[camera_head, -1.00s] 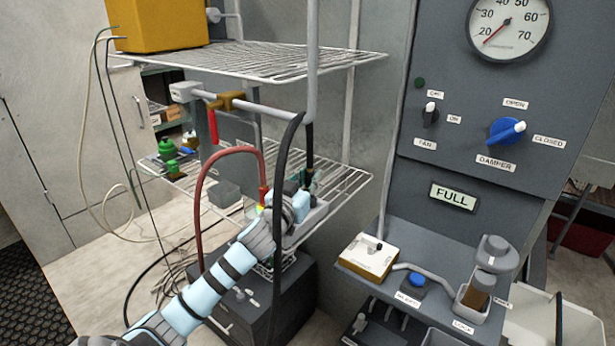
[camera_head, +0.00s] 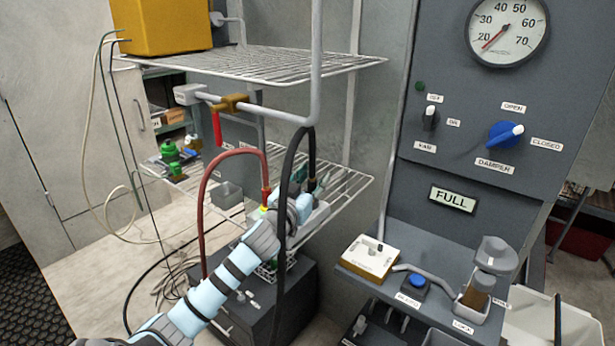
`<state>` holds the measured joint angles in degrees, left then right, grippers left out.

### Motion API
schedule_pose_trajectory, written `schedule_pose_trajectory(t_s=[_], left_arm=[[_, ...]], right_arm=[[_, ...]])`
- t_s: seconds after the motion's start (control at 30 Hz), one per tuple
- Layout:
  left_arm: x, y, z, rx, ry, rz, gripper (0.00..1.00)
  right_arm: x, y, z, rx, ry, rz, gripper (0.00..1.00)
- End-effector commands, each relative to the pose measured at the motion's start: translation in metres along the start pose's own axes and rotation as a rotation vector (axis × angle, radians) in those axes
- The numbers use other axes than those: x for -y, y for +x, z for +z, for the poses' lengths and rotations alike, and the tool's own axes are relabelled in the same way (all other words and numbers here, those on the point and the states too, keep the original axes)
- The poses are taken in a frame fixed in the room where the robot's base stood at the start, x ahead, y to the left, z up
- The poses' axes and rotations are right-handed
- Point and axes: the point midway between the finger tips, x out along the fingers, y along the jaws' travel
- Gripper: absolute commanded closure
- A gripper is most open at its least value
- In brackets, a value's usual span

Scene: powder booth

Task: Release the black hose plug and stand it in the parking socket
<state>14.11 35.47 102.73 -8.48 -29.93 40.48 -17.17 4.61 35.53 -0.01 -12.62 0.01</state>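The black hose (camera_head: 284,170) loops over near the end of the grey pipe and hangs down in front of my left arm. Its other leg drops to the lower wire shelf, behind my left gripper (camera_head: 300,200). The gripper is at the grey block (camera_head: 318,212) on that shelf, where the hoses end. The black plug and the fingertips are mostly hidden by my wrist and the hose, so I cannot tell whether the gripper holds anything. The red hose (camera_head: 205,185) arches down to the same block, left of my gripper. I cannot make out the parking socket. My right gripper is out of view.
A pipe with a brass valve and red handle (camera_head: 216,128) runs above the lower wire shelf (camera_head: 345,185).

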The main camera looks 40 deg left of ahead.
Motion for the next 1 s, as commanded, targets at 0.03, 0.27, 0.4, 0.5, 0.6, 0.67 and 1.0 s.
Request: schedule_pose_trajectory(t_s=[0.03, 0.27, 0.4, 0.5, 0.6, 0.67, 1.0], left_arm=[[0.003, -0.004, 0.037, 0.075, -0.029, -0.015, 0.59], [0.003, -0.014, 0.035, 0.072, -0.023, -0.016, 0.59], [0.005, -0.053, 0.021, 0.048, -0.013, -0.015, 0.59], [0.005, -0.087, 0.008, 0.024, -0.005, -0.013, 0.59], [0.002, -0.116, -0.004, 0.001, 0.005, -0.007, 0.59], [0.001, -0.13, -0.009, -0.009, 0.006, -0.004, 0.59], [-0.003, -0.149, -0.02, -0.031, 0.0, 0.0, 0.59]], right_arm=[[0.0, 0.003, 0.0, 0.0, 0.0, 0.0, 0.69], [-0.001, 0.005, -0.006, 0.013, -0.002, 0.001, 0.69], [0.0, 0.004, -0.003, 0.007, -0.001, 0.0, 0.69], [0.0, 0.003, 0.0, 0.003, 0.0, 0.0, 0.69], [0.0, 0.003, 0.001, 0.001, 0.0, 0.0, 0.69], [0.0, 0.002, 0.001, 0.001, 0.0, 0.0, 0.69], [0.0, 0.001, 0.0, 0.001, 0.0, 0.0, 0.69]])
